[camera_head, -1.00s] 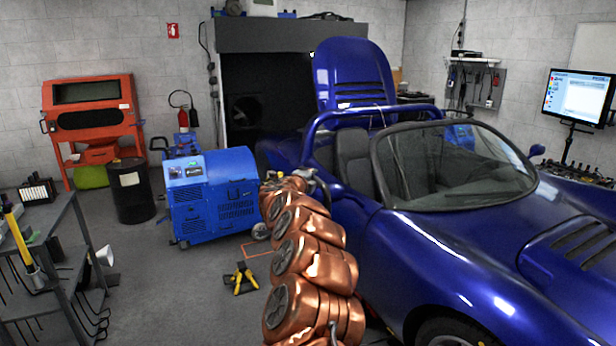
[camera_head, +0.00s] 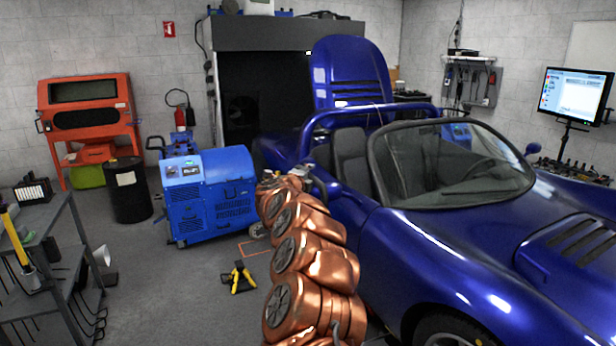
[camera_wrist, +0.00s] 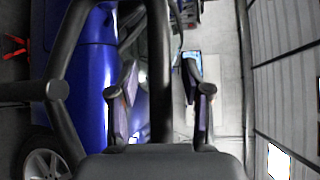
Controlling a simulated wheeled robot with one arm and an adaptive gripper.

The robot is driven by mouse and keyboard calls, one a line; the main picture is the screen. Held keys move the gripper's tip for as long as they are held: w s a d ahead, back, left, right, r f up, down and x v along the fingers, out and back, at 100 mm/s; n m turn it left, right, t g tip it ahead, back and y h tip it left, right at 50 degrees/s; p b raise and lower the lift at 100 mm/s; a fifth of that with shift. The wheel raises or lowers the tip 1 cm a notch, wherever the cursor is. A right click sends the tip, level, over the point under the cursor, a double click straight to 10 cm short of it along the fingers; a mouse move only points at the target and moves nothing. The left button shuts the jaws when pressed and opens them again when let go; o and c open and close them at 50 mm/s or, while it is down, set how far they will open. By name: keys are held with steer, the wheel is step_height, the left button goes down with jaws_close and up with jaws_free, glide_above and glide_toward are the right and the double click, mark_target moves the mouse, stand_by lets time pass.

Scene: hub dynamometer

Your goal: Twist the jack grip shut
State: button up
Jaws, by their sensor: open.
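I cannot pick out the jack grip for sure in either view. A yellow and black tool or stand (camera_head: 239,278) sits on the floor left of my copper arm in the head view. My gripper (camera_wrist: 160,75) is open in the wrist view, its two fingers apart on either side of a dark bar. I cannot tell whether the bar touches the fingers. In the head view my gripper is mostly hidden at the far end of my arm, close to the blue car's side.
The blue convertible (camera_head: 440,245) fills the right side. A blue machine (camera_head: 212,200), a black drum (camera_head: 130,192) and an orange cabinet (camera_head: 88,112) stand at the back left. A grey shelf cart (camera_head: 48,235) is at the near left. Floor between them is open.

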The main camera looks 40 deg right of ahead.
steer(key=v, duration=1.1)
steer(key=shift+a, duration=0.2)
stand_by(0.4)
